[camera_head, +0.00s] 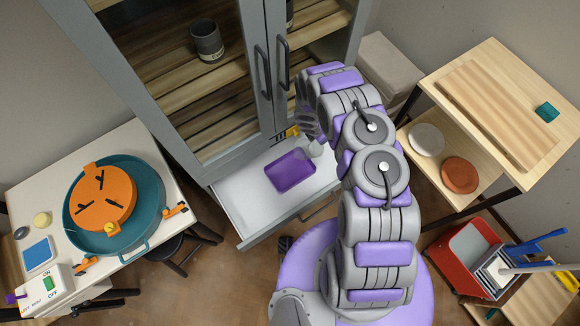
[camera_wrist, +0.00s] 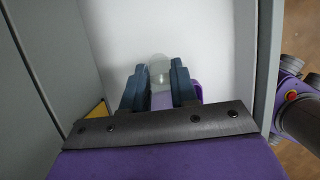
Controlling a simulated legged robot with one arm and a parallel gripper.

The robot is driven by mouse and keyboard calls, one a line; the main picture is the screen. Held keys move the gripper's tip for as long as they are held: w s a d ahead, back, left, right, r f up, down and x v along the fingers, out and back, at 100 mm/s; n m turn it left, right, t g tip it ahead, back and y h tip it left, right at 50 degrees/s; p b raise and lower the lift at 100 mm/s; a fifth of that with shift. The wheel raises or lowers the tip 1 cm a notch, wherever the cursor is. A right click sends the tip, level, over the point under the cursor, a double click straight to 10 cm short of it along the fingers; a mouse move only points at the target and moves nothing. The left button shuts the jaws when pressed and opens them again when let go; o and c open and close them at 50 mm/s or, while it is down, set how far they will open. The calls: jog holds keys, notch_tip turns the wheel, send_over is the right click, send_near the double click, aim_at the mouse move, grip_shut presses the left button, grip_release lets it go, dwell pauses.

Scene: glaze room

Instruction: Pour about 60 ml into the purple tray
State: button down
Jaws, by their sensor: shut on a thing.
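The purple tray (camera_head: 290,170) lies flat in the open white drawer (camera_head: 240,195) below the cabinet. In the wrist view part of the tray (camera_wrist: 198,90) shows behind the jaws. My gripper (camera_head: 310,130) is over the drawer's right back part, close to the tray's right end. Its dark jaws (camera_wrist: 159,66) are shut on a small pale, translucent vessel (camera_wrist: 160,70). A pale rounded end of this vessel (camera_head: 315,149) shows beside the tray in the head view. The vessel's contents and exact tilt cannot be made out. No stream of liquid is visible.
A glass-fronted cabinet (camera_head: 265,75) with a dark cup (camera_head: 207,40) rises behind the drawer. A white table (camera_head: 135,140) with a teal and orange device stands left. A wooden shelf unit (camera_head: 460,60) and a red box (camera_head: 470,255) stand right. A stool (camera_head: 185,245) is near the drawer.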

jog(key=shift+w+d+r+p, duration=0.2)
jog(key=shift+r+p, duration=0.2)
jog(key=shift+p, duration=0.45)
jog(key=shift+w+d+g+y+p, duration=0.15)
jog(key=shift+d+g+y+p, duration=0.3)
jog(key=shift+p, duration=0.2)
jog(key=shift+w+d+f+y+p, duration=0.15)
jog(key=shift+w+f+y+p, duration=0.1)
jog(key=shift+p, duration=0.1)
jog(key=shift+d+f, duration=0.15)
jog(key=shift+f, duration=0.15)
jog(key=shift+w+d+f+g+y+p, duration=0.55)
jog(key=shift+d+f+y+p, duration=0.25)
jog(key=shift+y, duration=0.1)
